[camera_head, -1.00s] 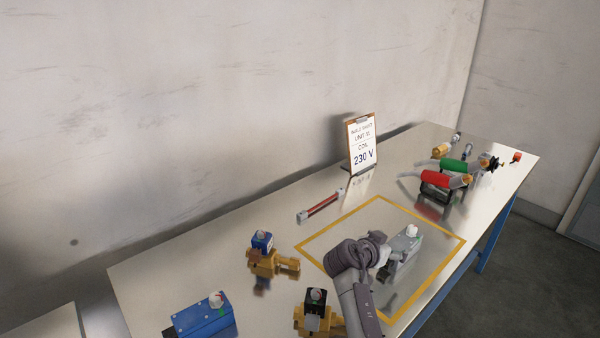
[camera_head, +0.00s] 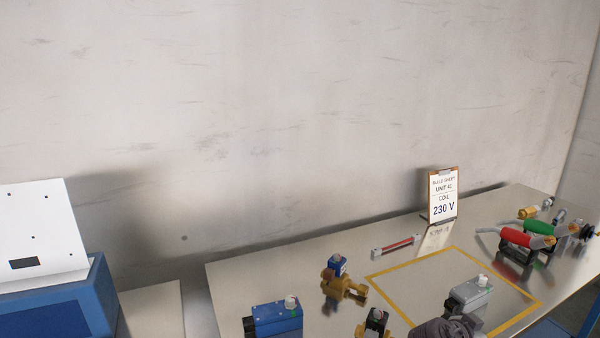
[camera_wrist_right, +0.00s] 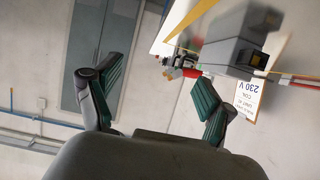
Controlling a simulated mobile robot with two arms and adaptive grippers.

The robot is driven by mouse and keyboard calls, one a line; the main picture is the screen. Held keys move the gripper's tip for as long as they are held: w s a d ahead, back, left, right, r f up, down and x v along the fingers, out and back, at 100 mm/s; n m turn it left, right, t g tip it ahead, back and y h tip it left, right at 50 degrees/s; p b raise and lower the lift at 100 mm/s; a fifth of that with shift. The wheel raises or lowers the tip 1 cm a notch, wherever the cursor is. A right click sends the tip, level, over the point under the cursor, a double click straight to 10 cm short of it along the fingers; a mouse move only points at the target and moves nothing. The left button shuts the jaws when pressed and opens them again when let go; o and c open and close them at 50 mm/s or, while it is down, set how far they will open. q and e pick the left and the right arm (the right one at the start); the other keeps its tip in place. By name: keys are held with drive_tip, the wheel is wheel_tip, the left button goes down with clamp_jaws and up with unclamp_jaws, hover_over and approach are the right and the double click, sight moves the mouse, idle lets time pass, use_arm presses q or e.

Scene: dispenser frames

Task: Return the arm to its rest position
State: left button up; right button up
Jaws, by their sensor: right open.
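My right arm (camera_head: 445,329) shows only as a dark grey part at the bottom edge of the head view, in front of the yellow-outlined square (camera_head: 398,264). My right gripper (camera_wrist_right: 157,92) is open in the right wrist view, with nothing between its green-padded fingers. A grey box-shaped unit (camera_head: 468,297) with a white knob stands inside the square, just behind my arm. It also shows in the right wrist view (camera_wrist_right: 232,45), beyond the right-hand finger and apart from the gap between the fingers. My left gripper is not in view.
A blue box (camera_head: 60,305) stands left.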

drive_tip(key=s+a+f+n+y, duration=0.3)
drive_tip(key=s+a+f+n, duration=0.15)
drive_tip(key=s, duration=0.35)
drive_tip(key=s+a+f+n+y, duration=0.35)
drive_tip(key=s+f, duration=0.25)
drive_tip(key=s, duration=0.3)
drive_tip(key=s+a+r+n+g+y, duration=0.15)
drive_tip(key=s+a+n+y, duration=0.55)
drive_tip(key=s+a, duration=0.85)
wheel_tip(320, 180, down, 28)
drive_tip(key=s+d+g, duration=0.2)
drive_tip(key=s, duration=0.1)
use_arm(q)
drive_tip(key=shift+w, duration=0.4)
use_arm(e)
drive_tip(key=s+d+f, duration=0.2)
drive_tip(key=s+f, duration=1.3)
drive_tip(key=s, duration=0.1)
drive_tip(key=shift+d+n+g+h, duration=0.25)
drive_tip(key=shift+n+g+h, duration=0.15)
drive_tip(key=shift+g+h, duration=0.05)
